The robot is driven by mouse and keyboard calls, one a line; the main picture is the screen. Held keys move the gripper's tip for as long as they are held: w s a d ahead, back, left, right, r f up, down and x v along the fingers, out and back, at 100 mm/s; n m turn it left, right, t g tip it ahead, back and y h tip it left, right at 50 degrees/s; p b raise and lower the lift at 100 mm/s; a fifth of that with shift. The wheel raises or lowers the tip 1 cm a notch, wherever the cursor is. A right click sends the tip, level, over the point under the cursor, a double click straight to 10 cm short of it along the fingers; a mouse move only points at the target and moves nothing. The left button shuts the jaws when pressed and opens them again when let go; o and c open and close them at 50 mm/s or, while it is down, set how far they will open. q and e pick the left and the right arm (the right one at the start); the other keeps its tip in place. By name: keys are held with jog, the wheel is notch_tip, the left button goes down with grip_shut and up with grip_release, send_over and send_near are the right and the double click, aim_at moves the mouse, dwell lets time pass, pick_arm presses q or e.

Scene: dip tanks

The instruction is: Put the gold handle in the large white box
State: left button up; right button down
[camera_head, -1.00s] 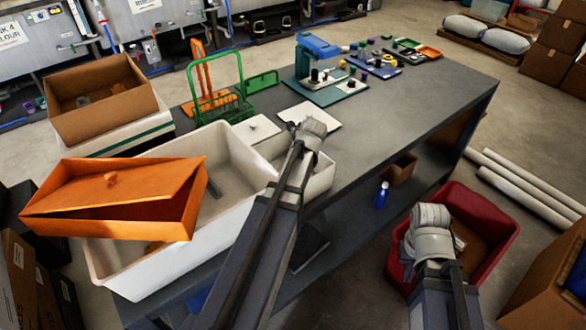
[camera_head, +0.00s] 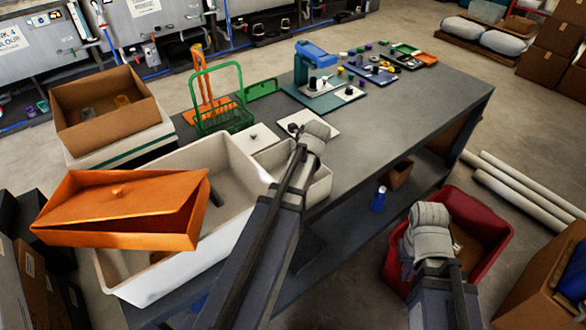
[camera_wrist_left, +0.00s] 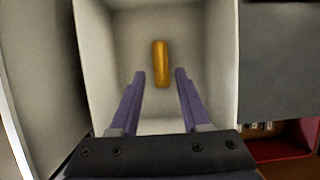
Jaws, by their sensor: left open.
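The gold handle (camera_wrist_left: 160,64) lies in a small white box (camera_wrist_left: 205,45) in the left wrist view; it is hidden in the head view. My left gripper (camera_wrist_left: 160,74) is open above it, with one purple finger on either side of the handle's near end. Nothing shows gripped. In the head view my left wrist (camera_head: 313,138) is over the small white box (camera_head: 318,187), beside the large white box (camera_head: 150,285). My right gripper (camera_head: 430,218) is over the red bin (camera_head: 497,207); its fingers are hidden.
An orange lidded box (camera_head: 125,225) sits tilted over the large white box's left part. A green wire basket (camera_head: 222,115) and a blue-and-teal device (camera_head: 315,75) stand on the grey table (camera_head: 400,125). A cardboard box (camera_head: 105,125) is at the left. The table's right part has free room.

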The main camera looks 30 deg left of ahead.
pick_arm(q)
jog(key=p+v, duration=0.5)
jog(key=v, duration=0.2)
jog(key=shift+r+p, duration=0.25)
jog(key=shift+p, duration=0.1)
jog(key=shift+d, duration=0.1)
jog(key=s+d+n+h, duration=0.1)
jog(key=s+d+n, duration=0.4)
jog(key=d, duration=0.3)
jog(key=s+d+f+n+g+h, duration=0.1)
jog(key=s+d+n, duration=0.4)
jog(key=d+n, duration=0.2)
jog(key=s+d+n+g+h, duration=0.1)
jog(key=s+d+n, duration=0.4)
jog(key=d, duration=0.6)
jog(key=shift+f+n, duration=0.3)
jog(key=shift+n, duration=0.5)
